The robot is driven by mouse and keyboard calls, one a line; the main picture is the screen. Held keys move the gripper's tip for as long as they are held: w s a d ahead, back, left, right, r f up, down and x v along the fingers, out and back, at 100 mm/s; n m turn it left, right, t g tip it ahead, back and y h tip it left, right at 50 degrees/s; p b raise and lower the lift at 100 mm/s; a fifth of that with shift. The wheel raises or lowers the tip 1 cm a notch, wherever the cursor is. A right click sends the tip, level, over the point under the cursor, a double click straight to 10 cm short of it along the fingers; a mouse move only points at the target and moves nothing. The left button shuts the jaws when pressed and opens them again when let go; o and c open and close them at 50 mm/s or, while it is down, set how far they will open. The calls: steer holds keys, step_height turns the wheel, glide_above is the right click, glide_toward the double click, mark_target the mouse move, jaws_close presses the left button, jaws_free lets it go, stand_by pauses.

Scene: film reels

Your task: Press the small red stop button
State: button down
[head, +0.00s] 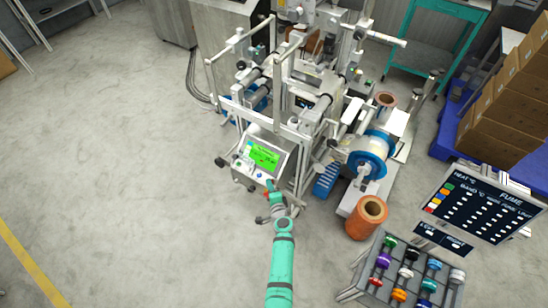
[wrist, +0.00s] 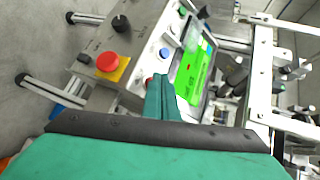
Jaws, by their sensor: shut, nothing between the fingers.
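The control panel (head: 250,170) with a lit green screen (head: 265,157) stands at the front of the machine. In the wrist view the green screen (wrist: 193,75) lies right of my fingers. A small red button (wrist: 149,81) shows just left of my fingertips, partly hidden by them. A blue button (wrist: 164,53) sits beyond it. A larger red mushroom button (wrist: 108,62) on a yellow plate is on the box to the left. My gripper (wrist: 161,82) is shut and empty, its tips over the panel's button edge. In the head view my gripper (head: 270,184) is at the panel's lower edge; I cannot tell whether it touches.
A black knob (wrist: 121,23) stands on the box near the mushroom button. Machine frame posts rise right of the panel. A copper-coloured reel (head: 368,218) and a rack of coloured spools (head: 350,292) stand to the right. The floor at left is clear.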

stand_by(0.4)
steer(key=shift+s+a+r, duration=0.15)
steer(key=shift+s+r, duration=0.05)
steer(key=shift+r, duration=0.1)
steer(key=s+a+r, duration=0.2)
steer(key=s+r, duration=0.1)
steer(key=r, duration=0.1)
steer(key=shift+s+a+r, duration=0.15)
steer(key=shift+s+a, duration=0.1)
stand_by(0.6)
stand_by(0.6)
